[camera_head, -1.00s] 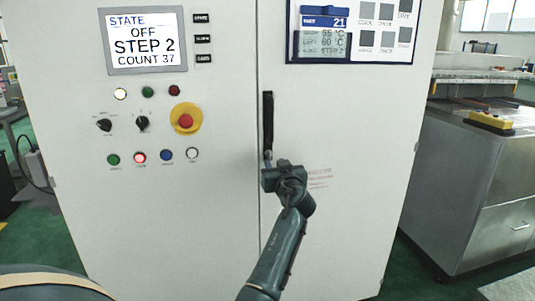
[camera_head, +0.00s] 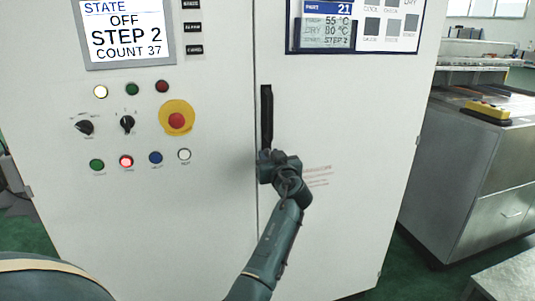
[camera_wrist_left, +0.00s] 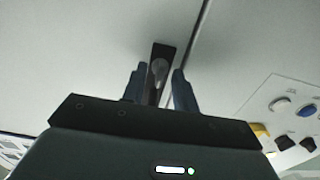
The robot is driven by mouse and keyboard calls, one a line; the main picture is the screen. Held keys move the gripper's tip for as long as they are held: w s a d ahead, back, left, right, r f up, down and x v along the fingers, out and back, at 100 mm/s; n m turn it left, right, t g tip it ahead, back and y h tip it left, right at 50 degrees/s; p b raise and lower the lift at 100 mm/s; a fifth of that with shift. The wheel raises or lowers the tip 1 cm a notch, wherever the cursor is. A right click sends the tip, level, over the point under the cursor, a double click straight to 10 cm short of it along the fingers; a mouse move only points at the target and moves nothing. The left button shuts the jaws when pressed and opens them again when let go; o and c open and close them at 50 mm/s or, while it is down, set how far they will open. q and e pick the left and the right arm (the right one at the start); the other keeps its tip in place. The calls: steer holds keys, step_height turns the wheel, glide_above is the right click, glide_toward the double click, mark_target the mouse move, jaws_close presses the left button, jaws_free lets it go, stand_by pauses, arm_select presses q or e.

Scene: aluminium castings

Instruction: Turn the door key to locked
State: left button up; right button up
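The door key (camera_wrist_left: 158,70) shows in the left wrist view as a grey, rounded piece at the end of the black door handle (camera_head: 267,115). In the head view the handle is upright on the cabinet door, and my gripper largely hides the key at its lower end. My left gripper (camera_head: 265,156) is at that lower end. In the left wrist view its two fingers (camera_wrist_left: 160,90) stand apart, one on each side of the key, with narrow gaps seeming to show. I cannot tell whether either finger touches it. My right gripper is not in view.
The pale cabinet's left door (camera_head: 130,230) carries a screen (camera_head: 125,33), several lamps and buttons, two rotary switches and a red emergency stop (camera_head: 177,120). A small display panel (camera_head: 355,25) is at the upper right. A steel cabinet (camera_head: 475,170) stands at the right.

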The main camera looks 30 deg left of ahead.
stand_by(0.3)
arm_select(q)
jaws_close()
steer(key=shift+m, duration=0.4)
steer(key=m, duration=1.1)
steer(key=shift+w, duration=0.1)
stand_by(0.5)
